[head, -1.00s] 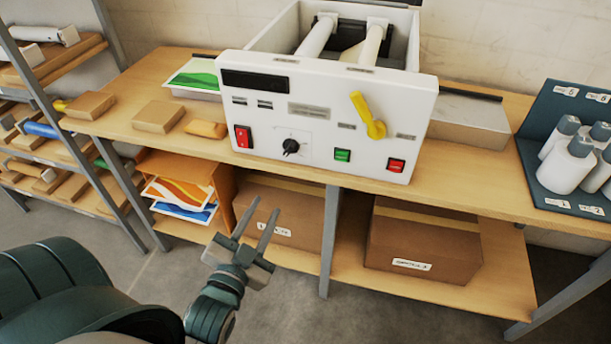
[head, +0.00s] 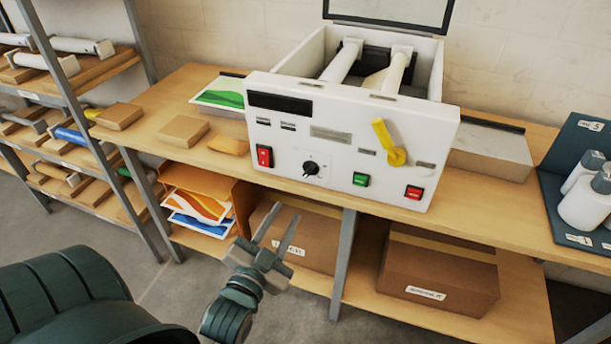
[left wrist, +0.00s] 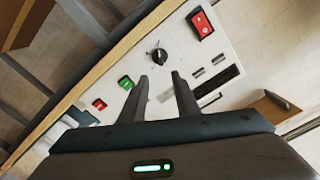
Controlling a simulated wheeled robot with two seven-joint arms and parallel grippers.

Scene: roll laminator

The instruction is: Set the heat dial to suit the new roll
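The heat dial (head: 311,168) is a black knob on the white front panel of the laminator (head: 345,140), between a red rocker switch (head: 265,156) and a green button (head: 361,179). The dial also shows in the left wrist view (left wrist: 159,56), beyond the fingertips. My left gripper (head: 279,222) is open and empty, below and in front of the panel, apart from the dial. Its two spread fingers also show in the left wrist view (left wrist: 158,82). The rolls (head: 392,74) sit inside the open top of the laminator. My right gripper is not in view.
A yellow lever (head: 388,142) and a red button (head: 413,192) are on the panel's right side. Brown blocks (head: 184,131) and a green-printed sheet (head: 219,95) lie left on the bench. White bottles (head: 585,205) stand far right. Cardboard boxes (head: 437,272) fill the lower shelf.

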